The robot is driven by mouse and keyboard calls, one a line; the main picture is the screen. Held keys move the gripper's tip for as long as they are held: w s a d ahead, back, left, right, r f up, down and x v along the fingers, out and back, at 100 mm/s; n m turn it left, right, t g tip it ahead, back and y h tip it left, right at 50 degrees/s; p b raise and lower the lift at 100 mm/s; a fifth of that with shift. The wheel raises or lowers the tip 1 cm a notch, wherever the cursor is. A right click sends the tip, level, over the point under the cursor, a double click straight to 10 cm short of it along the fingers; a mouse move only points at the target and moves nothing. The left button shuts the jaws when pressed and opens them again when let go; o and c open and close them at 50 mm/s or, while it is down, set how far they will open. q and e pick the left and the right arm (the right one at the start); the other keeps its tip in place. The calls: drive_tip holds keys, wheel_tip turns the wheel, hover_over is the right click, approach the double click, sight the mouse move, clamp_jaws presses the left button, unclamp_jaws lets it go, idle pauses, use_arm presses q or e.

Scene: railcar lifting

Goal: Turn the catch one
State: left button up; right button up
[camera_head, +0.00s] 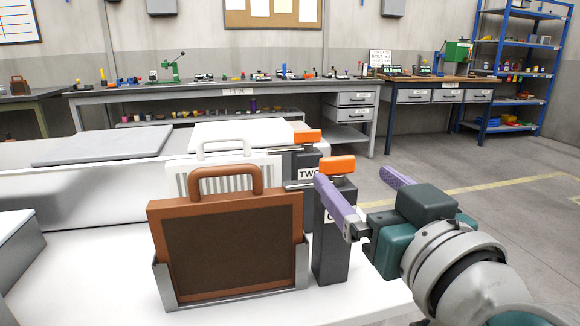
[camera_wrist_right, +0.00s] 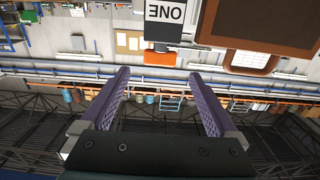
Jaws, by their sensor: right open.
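Catch one is an orange handle (camera_head: 337,165) on top of a dark grey post (camera_head: 331,250). In the right wrist view the orange handle (camera_wrist_right: 159,58) sits at the top centre, beside an upside-down label reading ONE (camera_wrist_right: 165,12). My right gripper (camera_head: 352,177) is open, its two purple fingers apart at about the height of the handle. In the right wrist view the gripper (camera_wrist_right: 160,74) has the handle just beyond its fingertips, in line with the gap, with nothing held. In the head view the near finger partly covers the post's label. My left gripper is out of view.
A brown framed panel with a handle (camera_head: 228,240) stands in a metal holder left of the post. Behind it are a white slatted panel (camera_head: 180,180) and a second orange catch (camera_head: 307,136) labelled TWO. Open floor (camera_head: 480,170) lies to the right.

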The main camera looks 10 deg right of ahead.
sight(340, 163)
drive_tip(key=w+b, duration=0.1)
drive_tip(key=w, duration=0.6)
drive_tip(key=shift+w+a, duration=0.1)
drive_tip(key=shift+w, duration=0.05)
drive_tip(key=shift+c, duration=0.2)
clamp_jaws()
idle(0.4)
